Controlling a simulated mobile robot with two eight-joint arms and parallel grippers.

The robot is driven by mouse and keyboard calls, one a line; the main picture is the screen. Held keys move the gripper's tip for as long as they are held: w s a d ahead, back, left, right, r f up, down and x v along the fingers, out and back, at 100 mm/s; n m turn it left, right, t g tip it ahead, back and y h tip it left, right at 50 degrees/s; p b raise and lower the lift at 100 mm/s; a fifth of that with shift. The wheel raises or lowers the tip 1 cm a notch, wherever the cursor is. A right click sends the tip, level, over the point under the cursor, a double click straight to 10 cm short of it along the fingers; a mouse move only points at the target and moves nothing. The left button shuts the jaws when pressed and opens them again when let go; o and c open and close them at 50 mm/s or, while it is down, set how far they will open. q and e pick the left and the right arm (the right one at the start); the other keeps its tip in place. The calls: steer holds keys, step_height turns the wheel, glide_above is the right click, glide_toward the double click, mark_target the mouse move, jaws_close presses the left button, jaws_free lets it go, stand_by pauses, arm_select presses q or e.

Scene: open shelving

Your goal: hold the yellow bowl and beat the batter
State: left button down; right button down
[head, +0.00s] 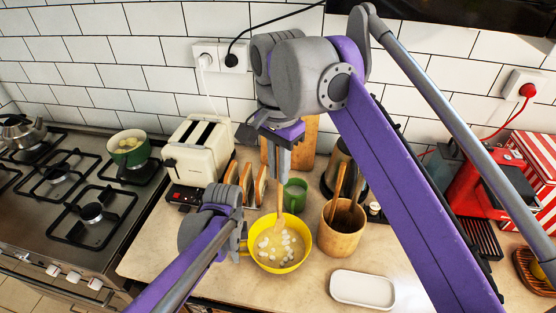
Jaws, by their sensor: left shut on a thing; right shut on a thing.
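The yellow bowl (298,262) stands on the counter near the middle of the head view, with pale batter (276,252) and several white lumps inside. My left gripper (243,245) is at the bowl's left side, shut on its rim. My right gripper (281,178) is above the bowl, pointing down, shut on a wooden utensil (279,222). The utensil's lower end is in the batter. Its upper end is hidden by the gripper.
A wooden container (340,240) with utensils stands right of the bowl, a green cup (295,195) behind it. A white tray (362,289) lies at front right. A toast rack (245,182), a cream toaster (197,150) and a gas stove with a green pot (128,148) are left.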

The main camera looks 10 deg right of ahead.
steer(key=shift+f, duration=5.15)
steer(key=shift+d, duration=0.2)
